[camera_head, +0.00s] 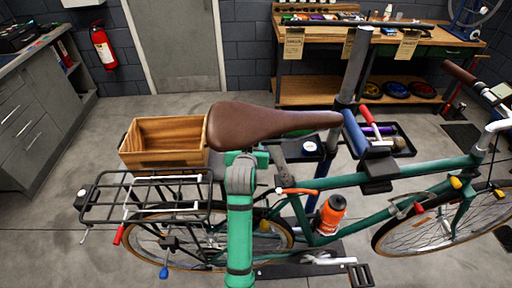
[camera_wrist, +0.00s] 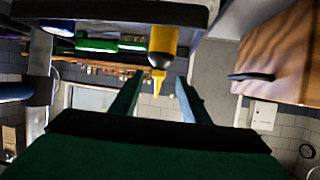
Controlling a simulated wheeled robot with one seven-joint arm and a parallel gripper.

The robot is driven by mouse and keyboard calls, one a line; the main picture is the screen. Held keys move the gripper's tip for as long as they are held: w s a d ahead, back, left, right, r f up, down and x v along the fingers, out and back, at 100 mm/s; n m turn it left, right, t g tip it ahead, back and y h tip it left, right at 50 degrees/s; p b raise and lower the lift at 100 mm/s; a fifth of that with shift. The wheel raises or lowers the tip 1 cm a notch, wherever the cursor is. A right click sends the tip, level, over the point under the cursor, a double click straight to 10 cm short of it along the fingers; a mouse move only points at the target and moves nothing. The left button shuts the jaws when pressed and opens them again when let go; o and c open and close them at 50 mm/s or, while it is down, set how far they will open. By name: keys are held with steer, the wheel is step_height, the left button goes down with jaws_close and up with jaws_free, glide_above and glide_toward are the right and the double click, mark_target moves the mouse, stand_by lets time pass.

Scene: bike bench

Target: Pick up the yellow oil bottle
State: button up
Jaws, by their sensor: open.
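The yellow oil bottle (camera_wrist: 163,45) shows at the top centre of the wrist view, which looks upside down. It has a black collar and a thin yellow nozzle pointing down the picture, toward my gripper. My gripper (camera_wrist: 159,85) is open, with one dark green finger on each side of the nozzle tip in the picture. Nothing is held, and I cannot tell how far the bottle is beyond the fingertips. In the head view I cannot make out the bottle, and my gripper is hidden around the brown saddle (camera_head: 255,125).
A green item (camera_wrist: 95,45) lies close to the bottle. The bike frame and orange bottle (camera_head: 330,212) are right of my arm. Floor at left is clear.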

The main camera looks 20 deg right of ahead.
steer(key=shift+x, duration=3.1)
steer(key=shift+s+f, duration=0.1)
jaws_close()
